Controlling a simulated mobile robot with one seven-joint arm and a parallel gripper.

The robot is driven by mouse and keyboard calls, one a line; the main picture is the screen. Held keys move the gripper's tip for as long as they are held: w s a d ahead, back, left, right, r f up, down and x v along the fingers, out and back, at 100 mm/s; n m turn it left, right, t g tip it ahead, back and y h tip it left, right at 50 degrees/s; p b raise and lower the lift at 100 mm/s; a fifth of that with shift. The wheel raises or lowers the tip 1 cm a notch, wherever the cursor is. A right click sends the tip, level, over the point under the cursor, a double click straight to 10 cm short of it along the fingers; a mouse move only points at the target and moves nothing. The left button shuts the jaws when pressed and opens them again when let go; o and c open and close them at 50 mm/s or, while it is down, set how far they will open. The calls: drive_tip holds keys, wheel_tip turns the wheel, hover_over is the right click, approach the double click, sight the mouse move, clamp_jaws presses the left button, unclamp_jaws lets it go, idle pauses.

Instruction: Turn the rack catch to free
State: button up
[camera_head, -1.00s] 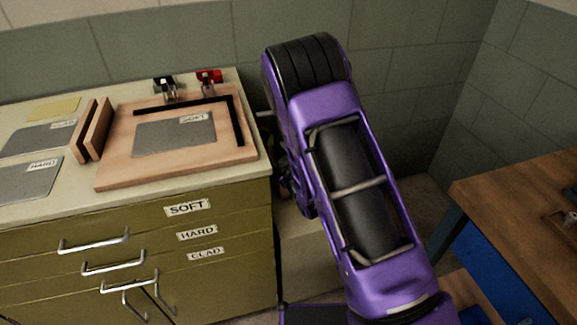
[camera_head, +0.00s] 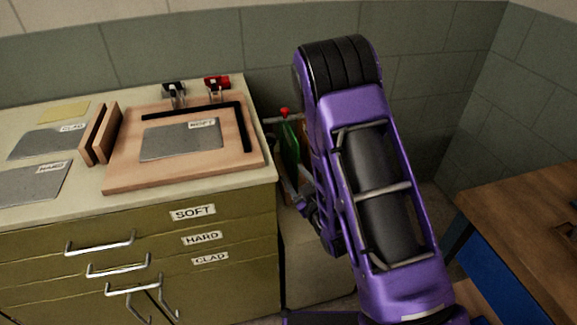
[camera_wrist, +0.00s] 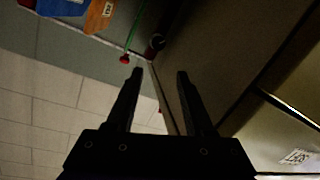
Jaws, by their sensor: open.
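My gripper (camera_wrist: 160,73) is open in the wrist view, with two dark fingers apart and nothing seen between them. In the head view my arm largely hides it beside the cabinet. A red knob-like tip (camera_wrist: 125,59) on a thin green part lies beyond the left finger, apart from it. A small dark round part (camera_wrist: 156,43) shows beyond the fingertips. In the head view a green bottle-like thing with a red top (camera_head: 290,142) stands in the gap right of the cabinet. I cannot tell which part is the rack catch, or how it is turned.
The olive drawer cabinet (camera_head: 120,240) borders the gap on the left. On it lie a wooden board (camera_head: 125,175), a grey sheet (camera_head: 180,140) and clamps (camera_head: 216,84). A wooden bench (camera_head: 520,220) stands right. Orange (camera_wrist: 99,16) and blue (camera_wrist: 62,7) items show in the wrist view.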

wheel_tip(320, 180, down, 3)
drive_tip(key=m+y, duration=0.1)
drive_tip(key=m, duration=0.1)
drive_tip(key=t, duration=0.1)
approach(272, 144)
drive_tip(key=x, duration=0.9)
drive_tip(key=shift+r+b, duration=0.1)
drive_tip(key=shift+b, duration=0.3)
drive_tip(key=shift+c, duration=0.3)
clamp_jaws()
